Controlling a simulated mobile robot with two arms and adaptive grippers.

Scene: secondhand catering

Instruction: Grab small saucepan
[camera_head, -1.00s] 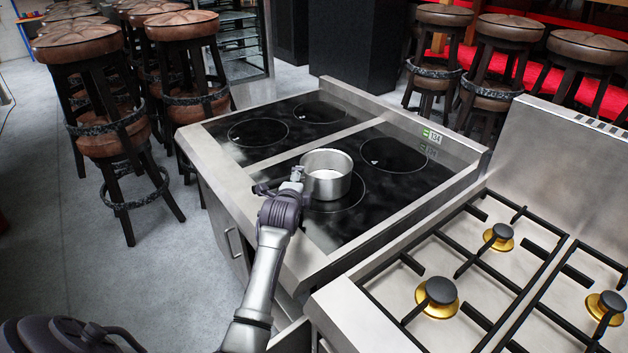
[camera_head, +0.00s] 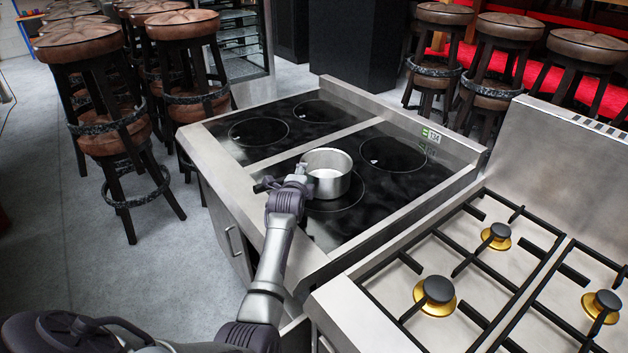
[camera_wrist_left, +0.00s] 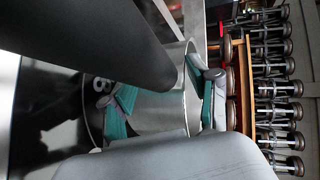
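The small saucepan (camera_head: 328,174) is a shiny metal pot. It stands upright on the front right cooking zone of the black glass hob (camera_head: 310,228). Its dark handle (camera_head: 265,185) points left, towards the hob's front edge. My left gripper (camera_head: 298,174) is at the handle side of the pan, close to its wall. In the left wrist view, the teal-padded fingers (camera_wrist_left: 165,103) are spread apart, with the metal pan wall (camera_wrist_left: 158,112) showing between them. The dark handle (camera_wrist_left: 110,45) crosses close to the camera. Contact with the handle is not clear. My right gripper is out of view.
A gas stove (camera_head: 480,275) with black grates and brass burners adjoins the hob on the right. Bar stools (camera_head: 110,120) stand on the left, and more (camera_head: 500,60) stand behind. The rest of the hob top is bare.

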